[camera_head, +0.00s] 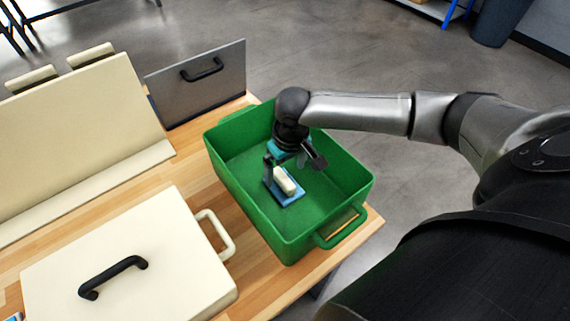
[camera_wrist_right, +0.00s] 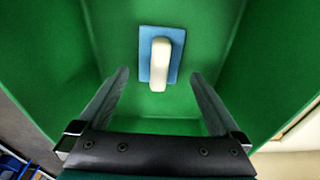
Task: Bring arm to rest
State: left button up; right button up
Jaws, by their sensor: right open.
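My right gripper (camera_head: 293,163) is over the inside of a green bin (camera_head: 340,185) on the wooden table. In the right wrist view its two fingers (camera_wrist_right: 155,85) are spread apart with nothing between them. A blue plate with a cream handle (camera_head: 284,183) lies on the bin floor below the gripper. It also shows in the right wrist view, the blue plate (camera_wrist_right: 149,75) lying beyond the fingertips. My right arm reaches in from the right across the bin's far rim. My left gripper is not in view.
A cream case (camera_head: 170,245) with a black handle lies left of the bin. A grey panel with a black handle (camera_head: 165,95) and a large cream panel (camera_head: 75,125) stand behind it. The bin's walls surround the right gripper. Open floor (camera_head: 360,50) lies beyond the table.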

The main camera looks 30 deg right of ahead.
jog(key=shift+s+r+p, duration=0.1)
jog(key=shift+r+p, duration=0.55)
jog(key=shift+r, duration=0.05)
jog(key=shift+f, duration=0.1)
